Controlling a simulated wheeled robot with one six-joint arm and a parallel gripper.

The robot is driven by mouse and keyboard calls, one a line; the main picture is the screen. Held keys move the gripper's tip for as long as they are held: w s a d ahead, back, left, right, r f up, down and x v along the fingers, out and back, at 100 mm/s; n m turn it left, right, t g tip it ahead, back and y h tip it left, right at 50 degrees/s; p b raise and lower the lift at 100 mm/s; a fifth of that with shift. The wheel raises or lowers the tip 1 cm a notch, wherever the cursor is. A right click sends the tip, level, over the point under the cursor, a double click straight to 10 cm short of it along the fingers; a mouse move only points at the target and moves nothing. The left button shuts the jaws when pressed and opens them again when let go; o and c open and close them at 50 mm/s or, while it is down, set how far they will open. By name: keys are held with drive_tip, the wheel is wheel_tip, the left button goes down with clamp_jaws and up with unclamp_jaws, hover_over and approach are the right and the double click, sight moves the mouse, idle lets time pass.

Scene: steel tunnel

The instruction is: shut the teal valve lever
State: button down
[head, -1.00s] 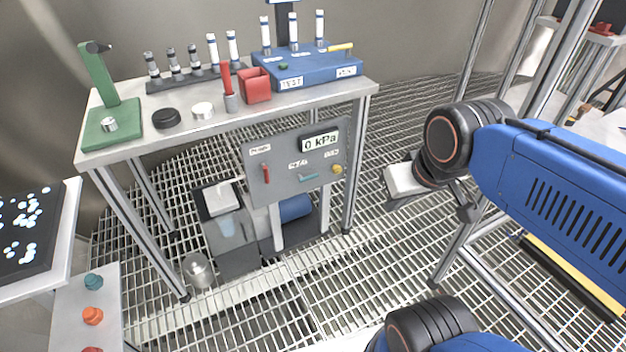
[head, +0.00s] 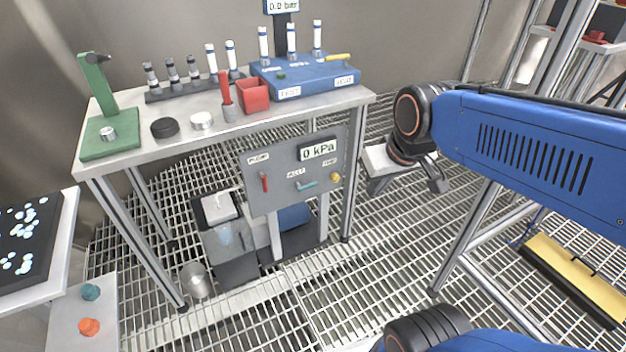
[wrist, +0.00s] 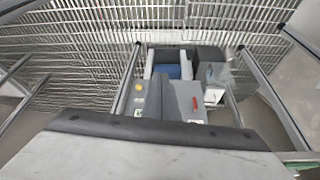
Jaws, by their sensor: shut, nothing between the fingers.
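The teal valve lever (head: 306,185) is on the front of the grey control panel (head: 277,190) under the table. It lies nearly horizontal, its right end tilted slightly up. A red lever (head: 264,183) hangs vertical to its left and a yellow knob (head: 335,177) sits to its right. The display (head: 318,149) reads 0 kPa. My gripper (head: 378,187) is shut and empty, to the right of the panel and apart from it. In the wrist view the panel (wrist: 165,100) appears upside down; I cannot make out the teal lever there.
The table (head: 160,150) above holds a green stand (head: 108,130), a red box (head: 254,97) and a blue block (head: 305,76). A table leg (head: 357,165) stands between panel and gripper. A metal cup (head: 197,280) is on the grating.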

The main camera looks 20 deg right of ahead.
drive_tip(key=w+a+f, duration=0.1)
drive_tip(key=w+f, duration=0.3)
drive_tip(key=w, duration=0.6)
drive_tip(key=w+a+f+n, duration=0.1)
drive_tip(key=w+f, duration=0.3)
drive_tip(key=w, duration=0.6)
drive_tip(key=w+a+f, duration=0.1)
drive_tip(key=w+f, duration=0.3)
drive_tip(key=w, duration=0.6)
drive_tip(key=shift+a+n+y, duration=0.2)
drive_tip(key=shift+n+y, duration=0.1)
drive_tip(key=shift+f, duration=0.15)
drive_tip(key=x, duration=0.9)
drive_tip(key=s+x, duration=0.1)
drive_tip(key=x, duration=0.4)
drive_tip(key=shift+d+f, duration=0.1)
drive_tip(key=shift+f, duration=0.05)
